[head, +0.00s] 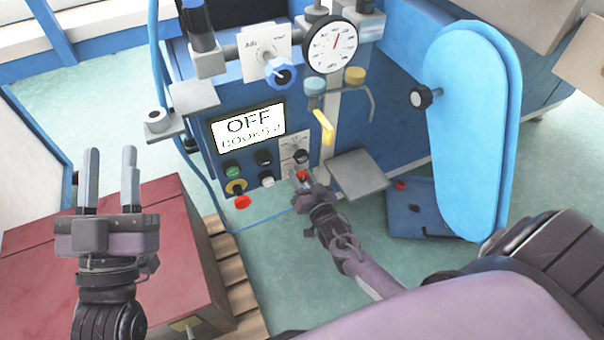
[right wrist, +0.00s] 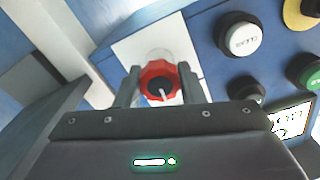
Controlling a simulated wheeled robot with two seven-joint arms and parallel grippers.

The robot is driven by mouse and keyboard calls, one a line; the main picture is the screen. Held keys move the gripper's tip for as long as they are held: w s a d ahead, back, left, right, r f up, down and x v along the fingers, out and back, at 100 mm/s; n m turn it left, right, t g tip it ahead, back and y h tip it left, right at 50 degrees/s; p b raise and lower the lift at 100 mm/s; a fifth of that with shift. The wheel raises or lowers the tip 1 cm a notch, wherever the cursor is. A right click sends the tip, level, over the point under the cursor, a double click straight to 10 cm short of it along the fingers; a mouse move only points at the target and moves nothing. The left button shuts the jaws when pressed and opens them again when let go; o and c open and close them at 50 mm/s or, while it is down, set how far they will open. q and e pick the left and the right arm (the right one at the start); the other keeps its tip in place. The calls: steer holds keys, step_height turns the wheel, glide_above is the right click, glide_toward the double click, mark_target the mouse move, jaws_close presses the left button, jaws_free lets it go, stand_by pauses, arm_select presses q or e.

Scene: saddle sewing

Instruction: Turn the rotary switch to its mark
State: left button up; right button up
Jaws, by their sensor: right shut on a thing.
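The rotary switch (right wrist: 158,84) is a red scalloped knob with a dark centre and a pale pointer line, seen between my fingers in the right wrist view. It also shows as a small red spot on the blue control panel in the head view (head: 302,175). My right gripper (right wrist: 158,78) is shut on it, one finger on each side. In the head view my right gripper (head: 304,182) reaches the lower part of the panel. The switch's mark cannot be made out. My left gripper (head: 108,180) is open and empty above the dark red box at the left.
The blue panel has a display reading OFF (head: 248,127), several push buttons and a black knob (head: 302,156) above the switch. A gauge (head: 330,45), a yellow lever (head: 323,126) and a grey plate (head: 358,174) are close by. A large blue guard (head: 470,130) stands at the right.

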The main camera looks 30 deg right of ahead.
steer(key=n+p, duration=0.1)
steer(key=n, duration=0.2)
steer(key=shift+n, duration=0.4)
steer(key=n+p, duration=0.1)
steer(key=n, duration=0.4)
steer(key=shift+n+p, duration=0.35)
steer(key=shift+n, duration=0.05)
arm_select(q)
steer(key=s+f+g+y, duration=0.2)
steer(key=f+g, duration=0.4)
steer(key=f, duration=0.5)
steer(key=s+f+g+y, duration=0.2)
steer(key=f+g, duration=0.4)
steer(key=f, duration=0.6)
steer(key=shift+d+f+y, duration=0.3)
arm_select(e)
steer(key=shift+n, duration=0.4)
steer(key=o, duration=1)
steer(key=shift+s, duration=0.15)
